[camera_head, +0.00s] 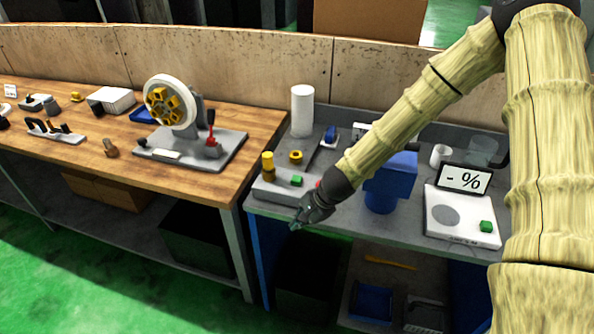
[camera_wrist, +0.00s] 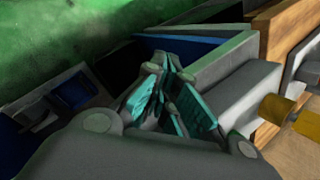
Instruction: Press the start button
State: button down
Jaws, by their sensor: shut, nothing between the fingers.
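A grey machine base (camera_head: 270,190) stands at the left front of the grey table. It carries a green button (camera_head: 297,181), a yellow cylinder (camera_head: 268,166) and a yellow nut-like part (camera_head: 296,157). A red spot beside my wrist is mostly covered. Another green button (camera_head: 486,226) is on the white scale (camera_head: 455,215) at the right. My gripper (camera_head: 296,226) is shut and empty, pointing down in front of the base's front edge. In the wrist view, its closed fingers (camera_wrist: 172,75) show beside the grey base (camera_wrist: 240,90) and the yellow cylinder (camera_wrist: 292,113); no button shows there.
A blue device (camera_head: 388,180) stands right of my forearm, and a white cylinder (camera_head: 302,110) stands behind the base. The wooden table (camera_head: 200,180) on the left carries a wheel device (camera_head: 172,103) and small parts. Free floor lies in front of both tables.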

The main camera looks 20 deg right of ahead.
aim_at(295, 180)
jog(key=w+d+r+m+t, duration=0.1)
jog(key=w+r+m+t, duration=0.1)
jog(key=w+r, duration=0.4)
jog(key=w+d+r+m+t+y+p, duration=0.1)
jog(key=w+r+m, duration=0.2)
jog(key=w+r, duration=0.4)
notch_tip(295, 180, up, 5)
jog(key=shift+d+r+t, duration=0.1)
jog(key=shift+d+t, duration=0.05)
jog(key=shift+t, duration=0.25)
notch_tip(295, 180, down, 9)
jog(key=b, duration=0.8)
jog(key=shift+w, duration=0.1)
dwell(0.4)
jog(key=shift+f, duration=0.35)
jog(key=shift+f+b, duration=0.6)
jog(key=shift+b, duration=0.1)
dwell(1.0)
jog(key=shift+r, duration=0.1)
jog(key=shift+r+p, duration=0.95)
